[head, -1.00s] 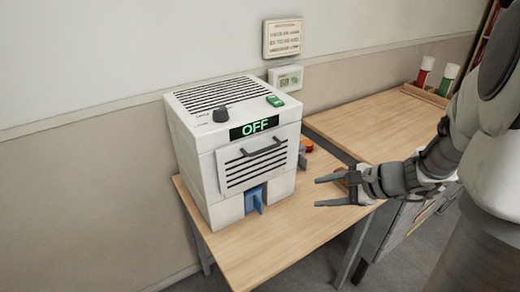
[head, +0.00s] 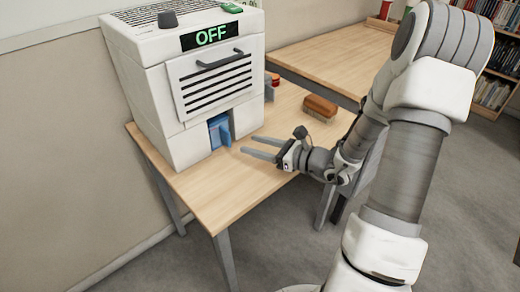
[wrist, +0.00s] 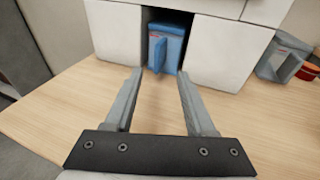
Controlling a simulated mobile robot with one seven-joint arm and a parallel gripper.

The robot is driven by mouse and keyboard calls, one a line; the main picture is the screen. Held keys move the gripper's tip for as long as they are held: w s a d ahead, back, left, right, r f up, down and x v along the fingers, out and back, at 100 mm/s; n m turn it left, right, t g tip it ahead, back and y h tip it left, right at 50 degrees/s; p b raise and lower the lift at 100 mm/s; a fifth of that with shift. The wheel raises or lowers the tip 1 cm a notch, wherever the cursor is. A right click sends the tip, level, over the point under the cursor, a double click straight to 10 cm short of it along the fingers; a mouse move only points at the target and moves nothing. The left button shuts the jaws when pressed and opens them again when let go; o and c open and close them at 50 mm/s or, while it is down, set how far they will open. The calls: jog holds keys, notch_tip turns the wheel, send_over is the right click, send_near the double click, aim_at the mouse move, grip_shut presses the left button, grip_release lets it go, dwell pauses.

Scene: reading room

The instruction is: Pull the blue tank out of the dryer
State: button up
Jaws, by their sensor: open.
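The white dryer (head: 160,95) stands on a wooden table, its display reading OFF. The blue tank (head: 219,132) sits in a low opening at the dryer's front. In the wrist view the blue tank (wrist: 166,50) shows its front with an upright handle (wrist: 157,53). My gripper (head: 256,147) is open and empty, just above the table in front of the tank. In the wrist view my gripper (wrist: 159,75) has its two fingers pointing at the opening, one to each side of the tank, and short of it. The tank's rear is hidden inside the dryer.
A grey part with a red piece (wrist: 287,60) sits right of the opening. A brown brush (head: 320,108) lies on the table to the right. A second table (head: 330,55) stands behind. The tabletop (head: 215,190) before the dryer is clear.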

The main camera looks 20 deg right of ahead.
aim_at(230, 139)
jog(key=shift+b+x, duration=0.9)
jog(key=shift+x, duration=3.3)
jog(key=shift+c, duration=0.3)
grip_shut()
jog(key=shift+s, duration=0.1)
